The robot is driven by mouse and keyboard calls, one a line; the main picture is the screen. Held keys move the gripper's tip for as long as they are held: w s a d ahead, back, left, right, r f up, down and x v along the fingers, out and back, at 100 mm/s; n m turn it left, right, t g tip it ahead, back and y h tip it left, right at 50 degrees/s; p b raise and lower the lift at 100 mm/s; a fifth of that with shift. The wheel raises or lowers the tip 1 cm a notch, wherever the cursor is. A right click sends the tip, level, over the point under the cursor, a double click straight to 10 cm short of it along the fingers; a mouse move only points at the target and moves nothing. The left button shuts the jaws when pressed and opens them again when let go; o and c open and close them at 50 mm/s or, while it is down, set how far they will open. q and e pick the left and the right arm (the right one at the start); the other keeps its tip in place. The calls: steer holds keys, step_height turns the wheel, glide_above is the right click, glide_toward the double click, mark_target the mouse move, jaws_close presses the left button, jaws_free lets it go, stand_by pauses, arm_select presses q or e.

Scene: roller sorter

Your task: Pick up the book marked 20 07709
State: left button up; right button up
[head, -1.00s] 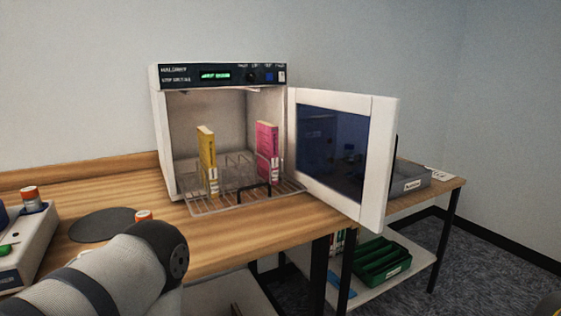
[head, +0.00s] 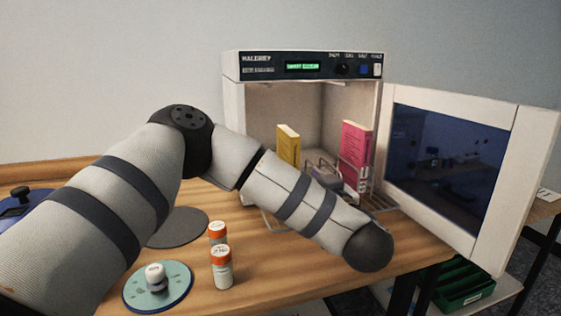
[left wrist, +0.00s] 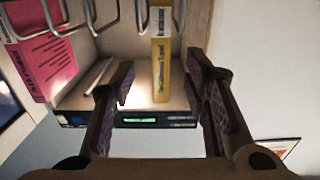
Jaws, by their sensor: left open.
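A yellow book (head: 288,145) and a pink book (head: 356,145) stand upright in a wire rack (head: 318,170) inside the open white cabinet (head: 240,110). The left wrist view shows the yellow book (left wrist: 161,65) with a white label on its spine, and the pink book (left wrist: 42,62) off to the left. The number 20 07709 is not readable on either book. My left gripper (left wrist: 160,92) is open, its fingers to either side of the yellow book in that picture; I cannot tell the depth between them. My left arm hides the lower rack in the head view.
The cabinet door (head: 450,160) stands wide open to the right. A green tray (head: 462,284) is below.

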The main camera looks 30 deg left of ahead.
mark_target(288, 158)
arm_select(q)
steer(key=x, duration=1.1)
steer(key=shift+w+a+f, duration=0.15)
steer(key=shift+a+f, duration=0.05)
steer(key=shift+r, duration=0.15)
jaws_close()
